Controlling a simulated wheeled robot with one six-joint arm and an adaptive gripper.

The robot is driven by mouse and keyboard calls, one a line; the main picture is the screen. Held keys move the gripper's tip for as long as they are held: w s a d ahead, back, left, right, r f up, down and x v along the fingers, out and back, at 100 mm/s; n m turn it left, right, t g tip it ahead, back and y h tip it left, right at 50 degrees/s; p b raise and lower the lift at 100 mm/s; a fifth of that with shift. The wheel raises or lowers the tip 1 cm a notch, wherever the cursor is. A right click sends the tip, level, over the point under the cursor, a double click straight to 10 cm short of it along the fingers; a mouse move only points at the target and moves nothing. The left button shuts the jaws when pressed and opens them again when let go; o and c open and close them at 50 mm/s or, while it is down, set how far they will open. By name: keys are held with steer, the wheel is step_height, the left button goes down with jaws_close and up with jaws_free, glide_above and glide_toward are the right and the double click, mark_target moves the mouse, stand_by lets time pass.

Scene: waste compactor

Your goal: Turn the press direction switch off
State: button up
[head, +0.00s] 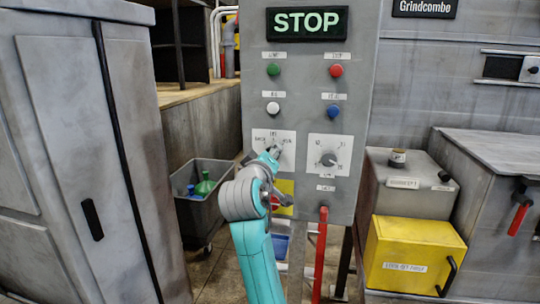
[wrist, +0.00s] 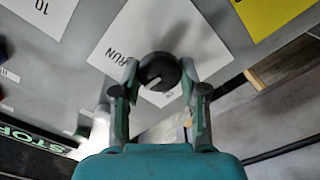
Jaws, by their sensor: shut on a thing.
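The press direction switch is a dark round knob (wrist: 158,72) with a white pointer line, on a white plate (head: 260,137) at the left of the grey control panel. The word RUN is readable beside the knob in the wrist view; the other lettering is partly hidden or too small. My gripper (head: 275,150) reaches the plate from below and covers much of the knob in the head view. In the wrist view my gripper (wrist: 159,76) has one finger on each side of the knob, shut on it. The pointer slants toward the lower left there.
A second dial (head: 328,159) sits right of the switch. A yellow plate with a red button (head: 275,199) lies below, close to my wrist. A red lever (head: 320,240) hangs at the panel's lower right. Buttons and a lit STOP display (head: 307,23) are above.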

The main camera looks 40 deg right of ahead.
steer(key=shift+n, duration=0.4)
steer(key=o, duration=1.1)
steer(key=v, duration=1.2)
steer(key=shift+f, duration=0.1)
